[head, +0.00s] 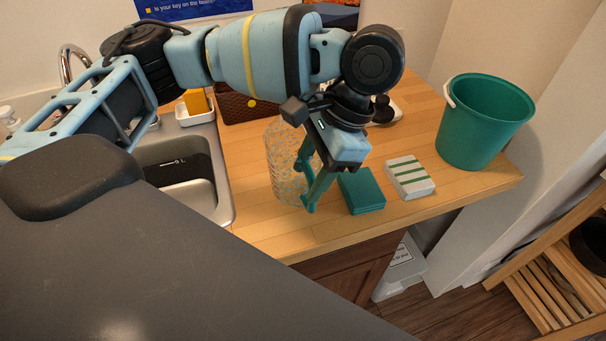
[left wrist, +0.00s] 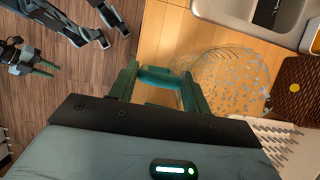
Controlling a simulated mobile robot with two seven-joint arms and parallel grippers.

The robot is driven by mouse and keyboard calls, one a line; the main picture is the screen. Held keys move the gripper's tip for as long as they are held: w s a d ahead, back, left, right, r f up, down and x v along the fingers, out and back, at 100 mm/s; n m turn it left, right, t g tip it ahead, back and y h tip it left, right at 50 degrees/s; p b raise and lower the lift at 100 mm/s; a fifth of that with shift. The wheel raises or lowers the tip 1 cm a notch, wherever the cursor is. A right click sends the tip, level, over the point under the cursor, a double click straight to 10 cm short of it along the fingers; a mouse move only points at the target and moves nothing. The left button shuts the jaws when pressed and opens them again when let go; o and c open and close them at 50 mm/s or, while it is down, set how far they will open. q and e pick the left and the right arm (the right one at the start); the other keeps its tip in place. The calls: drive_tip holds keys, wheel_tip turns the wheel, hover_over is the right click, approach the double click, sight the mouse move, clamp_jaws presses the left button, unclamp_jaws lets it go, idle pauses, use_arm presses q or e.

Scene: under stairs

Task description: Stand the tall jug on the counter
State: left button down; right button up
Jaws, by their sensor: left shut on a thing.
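The tall jug (head: 281,165) is clear with a speckled pattern and looks upright at the counter (head: 250,222), right of the sink. I cannot tell whether its base touches the wood. My left gripper (head: 307,188) points down at the jug's right side and is shut on the jug. In the left wrist view, the jug (left wrist: 228,78) shows right of the fingers, with a part of it between the fingertips (left wrist: 165,78). My right gripper (left wrist: 45,68) shows small at the left of that view, over the floor, its two fingers apart and empty.
A teal box (head: 361,191) and a white-and-green striped box (head: 410,177) lie right of the gripper. A green bucket (head: 485,122) stands at the counter's right end. The sink (head: 185,180) is at left. A brown patterned item (head: 240,105) lies behind the jug.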

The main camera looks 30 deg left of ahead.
sight(294, 192)
use_arm(q)
drive_tip(key=shift+w+a, duration=0.2)
drive_tip(key=shift+a, duration=0.25)
drive_tip(key=shift+w+a, duration=0.2)
drive_tip(key=shift+a, duration=0.25)
drive_tip(key=f, duration=0.3)
drive_tip(key=shift+a+f+b, duration=0.3)
drive_tip(key=shift+f+b, duration=0.05)
drive_tip(key=shift+f, duration=0.05)
drive_tip(key=shift+r, duration=0.1)
use_arm(e)
drive_tip(key=shift+s+a+f, duration=0.15)
drive_tip(key=shift+s+f, duration=0.25)
drive_tip(key=shift+f, duration=0.1)
drive_tip(key=shift+w+r, duration=0.1)
drive_tip(key=shift+r, duration=0.05)
use_arm(q)
drive_tip(key=c, duration=0.7)
unclamp_jaws()
drive_tip(key=shift+o, duration=0.2)
